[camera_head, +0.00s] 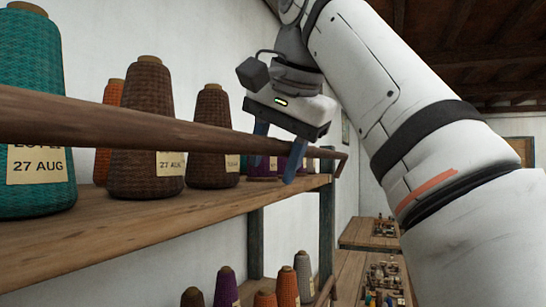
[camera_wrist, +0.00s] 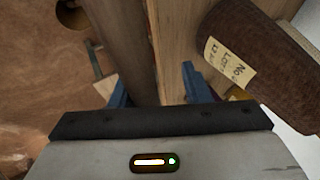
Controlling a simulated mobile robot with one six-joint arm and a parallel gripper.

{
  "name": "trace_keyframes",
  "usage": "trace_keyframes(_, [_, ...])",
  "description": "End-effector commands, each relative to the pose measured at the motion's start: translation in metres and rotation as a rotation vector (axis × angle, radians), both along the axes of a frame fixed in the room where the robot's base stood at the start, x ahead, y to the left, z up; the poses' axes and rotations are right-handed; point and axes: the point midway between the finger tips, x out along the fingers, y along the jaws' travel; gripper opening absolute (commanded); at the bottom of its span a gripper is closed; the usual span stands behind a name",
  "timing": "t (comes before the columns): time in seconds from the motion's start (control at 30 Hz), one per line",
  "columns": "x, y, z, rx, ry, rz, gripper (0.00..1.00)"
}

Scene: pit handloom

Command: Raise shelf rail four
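A long brown wooden rail (camera_head: 105,127) runs along the front of a yarn shelf in the head view, from the left edge to a bent end at the right. I cannot tell whether it is rail four. My gripper (camera_head: 277,166) points down at the rail near its far end, its blue fingers apart. In the wrist view the rail (camera_wrist: 122,40) passes between the open fingers of my gripper (camera_wrist: 157,84), one on each side. Neither finger visibly presses on it. Part of the rail is hidden behind the gripper body.
The wooden shelf (camera_head: 135,232) holds a teal cone (camera_head: 32,85), a brown cone (camera_head: 147,110) and other labelled cones close behind the rail. More cones stand below (camera_head: 287,288). Tables with small items (camera_head: 383,230) stand beyond.

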Motion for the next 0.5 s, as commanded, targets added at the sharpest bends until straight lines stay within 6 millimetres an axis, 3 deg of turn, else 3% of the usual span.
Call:
trace_keyframes(0.43, [-0.004, -0.003, 0.01, 0.001, -0.002, 0.0, 0.42])
trace_keyframes(0.5, [-0.02, -0.01, 0.009, 0.003, -0.004, 0.0, 0.42])
